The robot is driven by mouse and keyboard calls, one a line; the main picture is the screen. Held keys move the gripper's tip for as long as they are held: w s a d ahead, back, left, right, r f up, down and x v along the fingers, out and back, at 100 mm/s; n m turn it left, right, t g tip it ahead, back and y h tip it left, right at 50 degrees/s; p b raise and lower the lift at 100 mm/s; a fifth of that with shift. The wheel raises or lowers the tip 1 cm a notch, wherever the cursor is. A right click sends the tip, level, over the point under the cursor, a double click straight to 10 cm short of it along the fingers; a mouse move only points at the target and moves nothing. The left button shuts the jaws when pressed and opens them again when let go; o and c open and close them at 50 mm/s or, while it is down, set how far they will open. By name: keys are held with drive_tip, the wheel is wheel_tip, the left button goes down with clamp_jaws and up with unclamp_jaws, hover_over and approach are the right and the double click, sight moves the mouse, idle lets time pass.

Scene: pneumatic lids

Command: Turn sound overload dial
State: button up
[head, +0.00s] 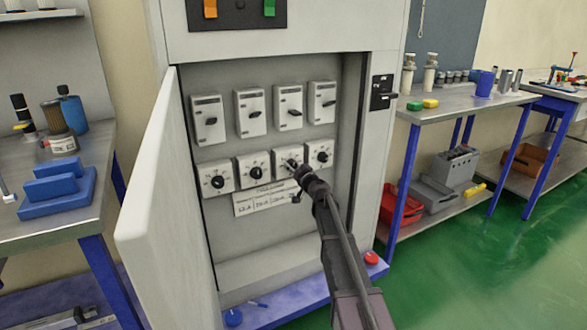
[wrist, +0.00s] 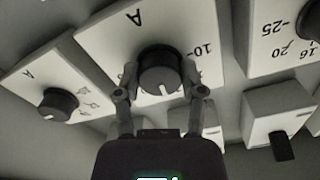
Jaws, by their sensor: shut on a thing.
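A row of dials runs across the lower part of the open cabinet. My gripper (head: 299,171) reaches in from the lower right to the third dial from the left (head: 290,162) and partly covers it. In the wrist view my gripper (wrist: 160,84) has one finger on each side of that round dark knob (wrist: 160,72), shut on it. A pale pointer mark shows on the knob's face. The plate behind it reads "A" and "10". The other dials (head: 217,181), (head: 256,172) and (head: 322,156) are free. I cannot read which dial is the sound overload one.
Several rotary switches (head: 248,112) sit in a row above the dials. A label card (head: 259,202) is below them. The open cabinet door (head: 165,210) stands at left. Workbenches (head: 40,225) and (head: 460,103) flank the cabinet. Green floor (head: 450,260) is clear at right.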

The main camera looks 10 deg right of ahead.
drive_tip(key=m, duration=0.4)
drive_tip(key=shift+m, duration=1.9)
drive_tip(key=o, duration=1.1)
drive_tip(key=shift+o, duration=0.2)
drive_tip(key=shift+s, duration=0.1)
drive_tip(key=v, duration=1.1)
drive_tip(key=shift+s, duration=0.35)
drive_tip(key=shift+d+r, duration=0.1)
